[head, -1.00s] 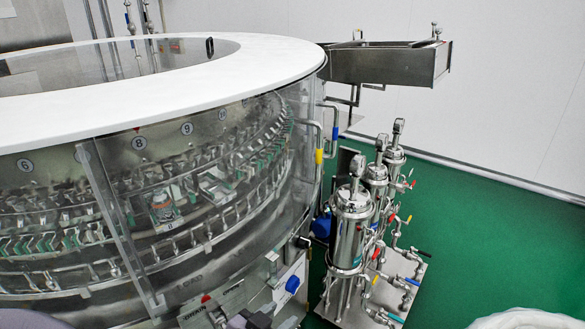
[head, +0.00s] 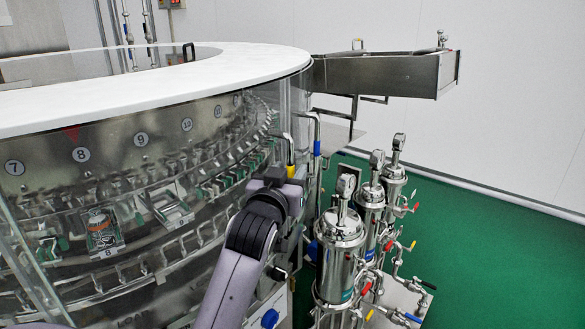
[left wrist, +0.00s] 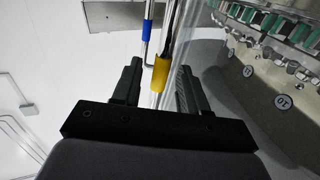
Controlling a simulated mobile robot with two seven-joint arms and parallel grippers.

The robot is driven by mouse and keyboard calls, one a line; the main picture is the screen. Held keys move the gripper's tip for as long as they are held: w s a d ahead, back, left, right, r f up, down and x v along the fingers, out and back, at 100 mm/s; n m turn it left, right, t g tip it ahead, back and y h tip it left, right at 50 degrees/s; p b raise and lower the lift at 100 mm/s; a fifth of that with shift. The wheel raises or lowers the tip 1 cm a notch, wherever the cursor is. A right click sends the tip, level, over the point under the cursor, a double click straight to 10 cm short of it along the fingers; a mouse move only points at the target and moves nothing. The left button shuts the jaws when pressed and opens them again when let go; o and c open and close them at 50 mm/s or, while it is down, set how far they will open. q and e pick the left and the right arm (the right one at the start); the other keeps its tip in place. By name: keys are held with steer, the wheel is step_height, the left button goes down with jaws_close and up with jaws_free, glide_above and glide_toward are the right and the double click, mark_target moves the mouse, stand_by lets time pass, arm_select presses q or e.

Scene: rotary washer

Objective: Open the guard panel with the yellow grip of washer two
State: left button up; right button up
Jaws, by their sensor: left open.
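The yellow grip (head: 290,171) sits on a bent metal handle at the right side of the round washer, on its clear curved guard (head: 297,110). My left gripper (head: 277,178) is right at the yellow grip in the head view and partly covers the handle below it. In the left wrist view, my left gripper (left wrist: 160,72) is open, and the yellow grip (left wrist: 160,74) shows in the gap between its two dark fingers, touching neither as far as I can see. How deep the grip lies between them is unclear. My right gripper is not in view.
A second handle with a blue grip (head: 317,148) stands just right of the yellow one; it also shows in the left wrist view (left wrist: 147,30). Steel filter housings (head: 340,245) with gauges and valves stand close on the right. A steel chute (head: 385,72) juts out above. Green floor beyond is clear.

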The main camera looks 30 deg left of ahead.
arm_select(q)
steer(key=shift+x, duration=1.4)
jaws_close()
